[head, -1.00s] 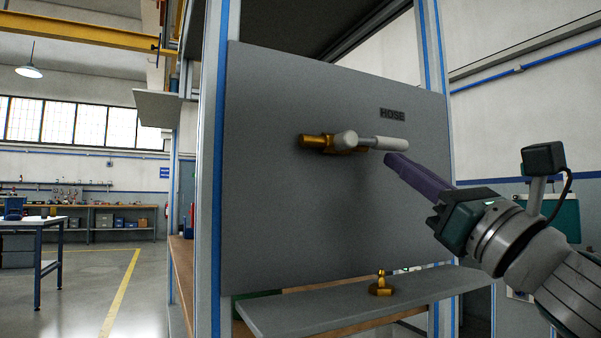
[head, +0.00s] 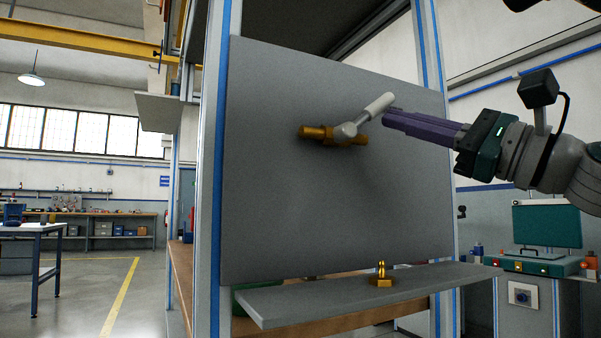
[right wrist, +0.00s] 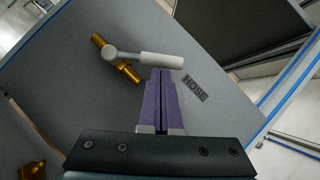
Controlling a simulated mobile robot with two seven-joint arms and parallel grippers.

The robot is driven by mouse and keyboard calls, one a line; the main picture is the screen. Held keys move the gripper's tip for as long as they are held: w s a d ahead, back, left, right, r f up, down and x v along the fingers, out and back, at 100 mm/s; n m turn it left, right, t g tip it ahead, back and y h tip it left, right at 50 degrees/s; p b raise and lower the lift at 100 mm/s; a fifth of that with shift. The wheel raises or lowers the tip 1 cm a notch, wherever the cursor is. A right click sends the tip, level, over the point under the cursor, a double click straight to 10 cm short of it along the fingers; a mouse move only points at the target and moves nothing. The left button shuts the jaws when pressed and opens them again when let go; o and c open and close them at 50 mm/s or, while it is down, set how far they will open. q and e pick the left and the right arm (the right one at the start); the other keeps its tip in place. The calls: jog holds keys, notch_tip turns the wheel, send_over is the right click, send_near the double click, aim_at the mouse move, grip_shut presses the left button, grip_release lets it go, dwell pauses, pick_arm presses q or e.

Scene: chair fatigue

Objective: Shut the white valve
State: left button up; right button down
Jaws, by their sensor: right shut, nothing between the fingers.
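The white valve handle (head: 366,115) sits on a brass pipe fitting (head: 314,132) on the grey panel (head: 300,210). The handle slants up and to the right from its hub, at an angle to the pipe. It also shows in the right wrist view (right wrist: 160,60), just ahead of my fingertips. My right gripper (head: 386,117) has purple fingers and is shut and empty. Its tips are beside the free end of the handle, very near it; I cannot tell if they touch. My left gripper is not in view.
A grey shelf (head: 330,300) juts out below the panel, with a small brass fitting (head: 381,275) on it. A blue-edged frame post (head: 213,200) stands left of the panel. A teal machine (head: 545,235) stands at the right. The panel's lower area is clear.

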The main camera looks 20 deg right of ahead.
jog(key=r+n+g, duration=0.1)
jog(key=n, duration=0.1)
jog(key=r+n+g+y, duration=0.1)
jog(key=shift+a+n, duration=0.3)
jog(key=shift+n, duration=0.1)
jog(key=shift+s+a+r+n+g+h+p, duration=0.15)
jog(key=shift+a+r+n+g+p, duration=0.55)
jog(key=shift+n, duration=0.5)
jog(key=shift+w+a+r+n+g+h+p, duration=0.1)
jog(key=shift+a+r+n+g+p, duration=0.35)
jog(key=shift+n+g, duration=0.55)
jog(key=shift+s+a+r+n+g+h+p, duration=0.15)
jog(key=shift+a+r+n+g+p, duration=0.4)
jog(key=shift+n, duration=0.85)
jog(key=shift+f, duration=0.1)
notch_tip(320, 180, up, 20)
jog(key=p, duration=1.8)
jog(key=shift+a, duration=0.1)
